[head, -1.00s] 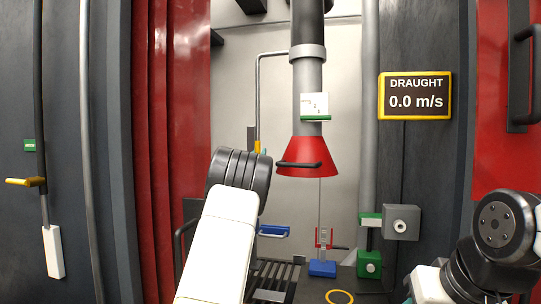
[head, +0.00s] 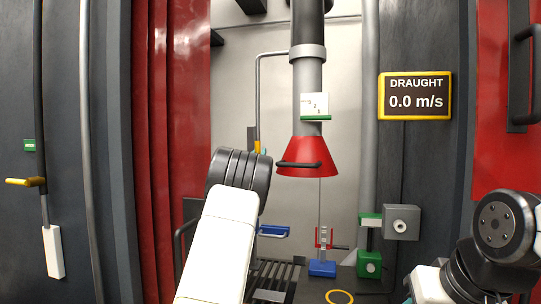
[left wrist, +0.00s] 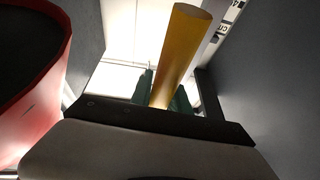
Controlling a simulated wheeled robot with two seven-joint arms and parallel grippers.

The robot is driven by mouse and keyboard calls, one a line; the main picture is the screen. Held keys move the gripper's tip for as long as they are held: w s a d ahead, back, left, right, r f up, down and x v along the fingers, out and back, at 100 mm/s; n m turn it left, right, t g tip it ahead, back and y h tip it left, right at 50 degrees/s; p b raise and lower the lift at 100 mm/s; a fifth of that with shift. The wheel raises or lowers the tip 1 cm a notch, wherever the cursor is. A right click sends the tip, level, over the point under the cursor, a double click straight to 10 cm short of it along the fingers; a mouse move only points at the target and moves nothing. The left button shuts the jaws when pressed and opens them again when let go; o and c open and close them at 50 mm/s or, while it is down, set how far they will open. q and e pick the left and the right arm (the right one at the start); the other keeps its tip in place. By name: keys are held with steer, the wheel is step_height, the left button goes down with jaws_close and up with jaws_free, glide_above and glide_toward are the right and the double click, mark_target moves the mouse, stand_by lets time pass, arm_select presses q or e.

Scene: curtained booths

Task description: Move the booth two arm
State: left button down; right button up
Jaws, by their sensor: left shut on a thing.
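A grey duct arm (head: 307,85) hangs down in the middle of the head view and ends in a red conical hood (head: 310,157) with a dark handle. A thin bent grey tube (head: 258,95) runs from the duct collar down to a yellow grip (head: 257,146). My left gripper (head: 262,152) is mostly hidden behind my wrist in the head view. In the left wrist view its dark green fingers (left wrist: 163,92) are shut on the yellow grip (left wrist: 184,45). The red hood (left wrist: 30,125) is close on the left there. My right gripper is out of view.
A draught display (head: 415,96) reads 0.0 m/s. Below the hood are a blue-based stand with a red clamp (head: 323,237), a yellow ring (head: 339,297) and a dark grille (head: 275,272). Red curtains (head: 170,130) hang at left; green and grey blocks (head: 369,262) stand at right.

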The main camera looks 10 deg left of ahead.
mark_target(286, 172)
arm_select(q)
steer(key=shift+d, duration=0.1)
steer(key=s+d, duration=0.2)
steer(key=d, duration=0.2)
steer(key=s+d, duration=0.2)
steer(key=d, duration=0.2)
steer(key=s+d, duration=0.2)
steer(key=d, duration=0.2)
steer(key=shift+s+d, duration=0.15)
steer(key=shift+s, duration=0.25)
steer(key=c, duration=1.3)
jaws_free()
steer(key=shift+o, duration=0.2)
steer(key=shift+s, duration=0.1)
steer(key=v, duration=0.7)
steer(key=shift+s+f, duration=0.25)
steer(key=shift+s, duration=0.05)
